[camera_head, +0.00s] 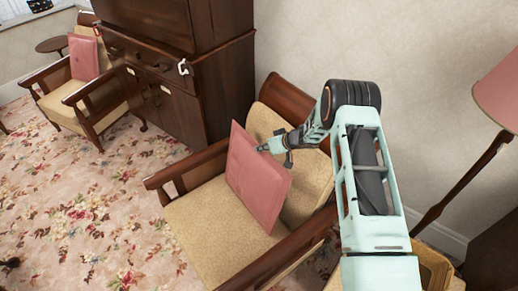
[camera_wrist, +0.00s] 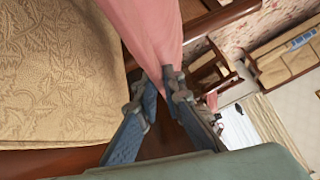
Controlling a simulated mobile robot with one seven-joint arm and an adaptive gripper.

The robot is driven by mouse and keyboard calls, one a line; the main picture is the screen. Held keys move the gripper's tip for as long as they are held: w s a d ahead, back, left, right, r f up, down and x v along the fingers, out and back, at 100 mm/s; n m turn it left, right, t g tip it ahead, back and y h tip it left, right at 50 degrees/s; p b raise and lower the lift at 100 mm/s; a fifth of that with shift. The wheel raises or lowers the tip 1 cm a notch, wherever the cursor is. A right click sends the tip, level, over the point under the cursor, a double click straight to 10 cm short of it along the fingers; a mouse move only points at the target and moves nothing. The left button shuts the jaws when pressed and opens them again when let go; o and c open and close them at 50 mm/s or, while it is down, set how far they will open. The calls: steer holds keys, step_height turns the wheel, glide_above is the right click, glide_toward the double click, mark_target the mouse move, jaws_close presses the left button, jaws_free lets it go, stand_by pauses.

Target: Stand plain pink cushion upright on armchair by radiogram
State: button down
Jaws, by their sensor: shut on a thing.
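The plain pink cushion (camera_head: 254,183) is at the near armchair (camera_head: 203,222), beside the dark wooden cabinet. It is roughly upright with a tilt, its broad face toward the front of the seat, and a gap shows between it and part of the backrest. Whether its lower edge touches the seat is unclear. My gripper (camera_head: 272,147) is shut on the cushion's upper right edge, reaching in from the right. In the wrist view the cushion (camera_wrist: 150,28) runs into the closed fingertips (camera_wrist: 165,78), with patterned beige upholstery (camera_wrist: 55,75) at left.
The dark cabinet (camera_head: 215,85) stands close behind the armchair. Another armchair (camera_head: 62,105) with a pink cushion (camera_head: 84,57) is at far left. A pink-shaded floor lamp (camera_head: 499,92) stands at right. Flowered carpet (camera_head: 85,215) is open at front left.

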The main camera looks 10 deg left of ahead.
steer(key=c, duration=2)
jaws_free()
step_height(320, 180, up, 6)
steer(key=p, duration=0.4)
steer(key=shift+f, duration=0.2)
steer(key=shift+r, duration=2.2)
steer(key=shift+d, duration=0.1)
